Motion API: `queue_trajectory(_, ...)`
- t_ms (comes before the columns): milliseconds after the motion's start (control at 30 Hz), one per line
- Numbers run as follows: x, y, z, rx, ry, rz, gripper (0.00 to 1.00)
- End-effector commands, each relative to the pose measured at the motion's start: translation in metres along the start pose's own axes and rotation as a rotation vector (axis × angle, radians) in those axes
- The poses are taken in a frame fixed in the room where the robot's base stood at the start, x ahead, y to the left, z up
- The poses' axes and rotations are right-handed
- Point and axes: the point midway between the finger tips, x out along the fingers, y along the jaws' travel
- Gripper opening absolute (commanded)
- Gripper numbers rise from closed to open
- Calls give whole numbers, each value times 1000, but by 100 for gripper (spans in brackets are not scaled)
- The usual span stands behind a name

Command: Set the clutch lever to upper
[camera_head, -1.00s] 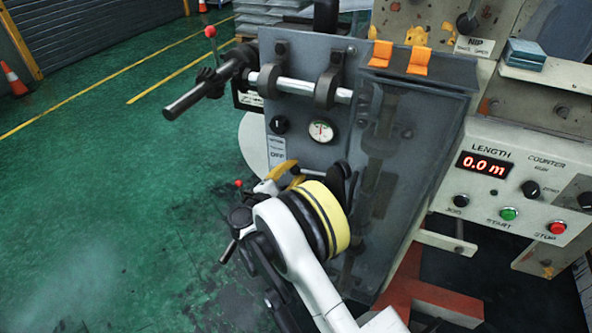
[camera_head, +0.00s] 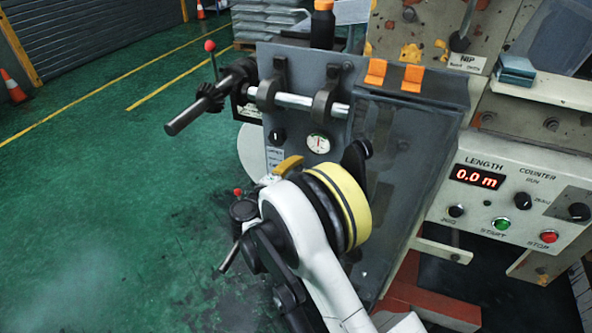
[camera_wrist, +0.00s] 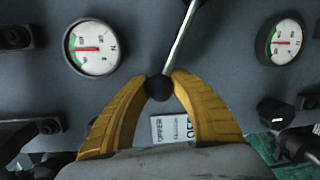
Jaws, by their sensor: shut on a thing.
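The clutch lever shows in the wrist view as a thin metal rod with a black ball knob (camera_wrist: 159,88). My gripper (camera_wrist: 159,82) has its two yellow fingers closed on this knob from both sides. The rod rises from the knob to the top edge, leaning right. A small white label plate (camera_wrist: 172,127) lies on the panel below the knob, partly behind a finger. In the head view my gripper (camera_head: 288,166) is at the grey panel, below the dial; a yellow finger shows, and my wrist hides the held knob.
The grey panel (camera_head: 360,120) carries a dial gauge (camera_head: 318,143). A bar with a dark grip (camera_head: 205,98) and a red-knobbed lever (camera_head: 210,46) stick out at upper left. The counter box (camera_head: 490,200) stands at right. Open green floor (camera_head: 90,200) lies left.

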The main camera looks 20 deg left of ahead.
Motion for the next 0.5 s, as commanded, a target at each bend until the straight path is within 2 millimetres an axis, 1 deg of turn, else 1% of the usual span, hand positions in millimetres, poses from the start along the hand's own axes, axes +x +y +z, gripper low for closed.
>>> queue_trajectory(33, 0, 4, 2, 19, 2, -3, 0)
queue_trajectory(167, 0, 8, 6, 61, 6, -10, 0)
queue_trajectory(500, 0, 10, 8, 92, 10, -14, 0)
